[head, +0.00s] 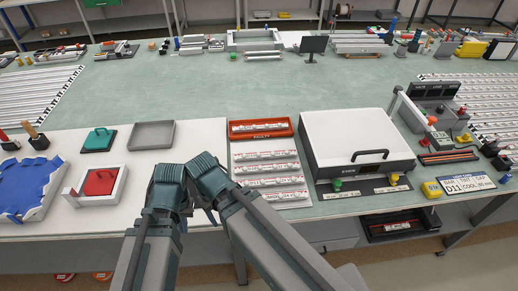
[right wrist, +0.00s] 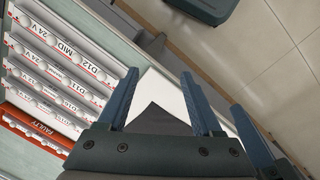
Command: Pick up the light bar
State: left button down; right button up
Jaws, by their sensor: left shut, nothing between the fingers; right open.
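Several white light bars with red-and-white labels lie in a rack; the nearest light bar (head: 285,195) is at its front, and one reading D12 MID 24 V (right wrist: 62,55) shows in the right wrist view. Another bar lies in the orange FAULTY tray (head: 284,132) behind them. My left gripper (head: 188,207) is small and partly hidden between my arms, left of the rack; it is shut and empty. My right gripper (right wrist: 158,76) is open with nothing held, beside the rack in the right wrist view; my arm mostly hides it in the head view.
A white box with a dark handle (head: 357,132) stands right of the rack. The green bench middle (head: 190,87) is clear.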

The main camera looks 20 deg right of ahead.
aim_at(287, 154)
jog(key=z, duration=2.8)
jog(key=k+u, duration=0.1)
jog(key=u, duration=0.8)
jog(key=k+j+u, duration=0.1)
jog(key=u, duration=0.35)
jog(key=j+u, duration=0.15)
jog(key=u, duration=0.3)
jog(key=i+l+u, duration=0.35)
jog(key=i+u, duration=0.15)
jog(key=i, duration=0.05)
